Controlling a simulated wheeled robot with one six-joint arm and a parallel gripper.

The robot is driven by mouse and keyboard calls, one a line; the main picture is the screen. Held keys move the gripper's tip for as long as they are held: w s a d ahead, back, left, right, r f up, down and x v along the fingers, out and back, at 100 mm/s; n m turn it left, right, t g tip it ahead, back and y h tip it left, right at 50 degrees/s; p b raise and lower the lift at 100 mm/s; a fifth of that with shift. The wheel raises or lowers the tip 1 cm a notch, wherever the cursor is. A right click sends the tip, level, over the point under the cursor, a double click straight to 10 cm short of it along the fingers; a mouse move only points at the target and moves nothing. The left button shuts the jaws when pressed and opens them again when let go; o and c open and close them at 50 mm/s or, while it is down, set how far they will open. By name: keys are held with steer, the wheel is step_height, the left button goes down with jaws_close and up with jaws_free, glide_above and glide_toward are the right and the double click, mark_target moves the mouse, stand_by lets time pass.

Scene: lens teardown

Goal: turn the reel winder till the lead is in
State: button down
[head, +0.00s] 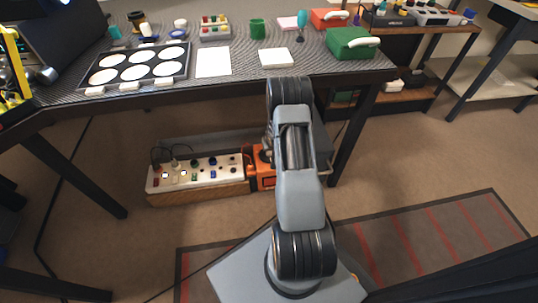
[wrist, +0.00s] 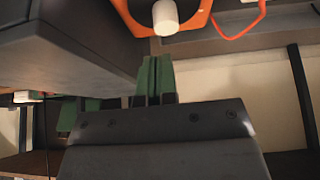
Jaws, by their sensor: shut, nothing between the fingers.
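The orange reel winder (head: 262,176) stands on a low shelf under the table, partly hidden behind my arm in the head view. In the wrist view its orange frame (wrist: 198,22) shows at the top edge, cut off by the picture. A white knob (wrist: 165,17) sits in front of the frame. A thin orange loop (wrist: 262,12), perhaps the lead, shows to the right. My gripper (wrist: 155,68) has its green fingers together and empty, just below the white knob in the picture and apart from it. The head view hides the gripper behind the arm.
A white panel box (head: 200,172) with knobs stands left of the winder. A large dark body (wrist: 70,45) fills the upper left of the wrist view, close to the fingers. The table (head: 230,92) overhangs this space, and its dark leg (head: 355,130) stands to the right.

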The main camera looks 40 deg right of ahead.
mark_target(268, 157)
steer(key=shift+w+f+b, duration=0.1)
steer(key=shift+f+b, duration=2.1)
steer(key=shift+b, duration=0.15)
steer(key=shift+f+b, duration=0.45)
steer(key=shift+f, duration=0.7)
steer(key=shift+a, duration=0.25)
steer(key=shift+w+a+f, duration=0.1)
steer(key=shift+w+a, duration=0.15)
steer(key=shift+a, duration=0.25)
steer(key=shift+a, duration=0.1)
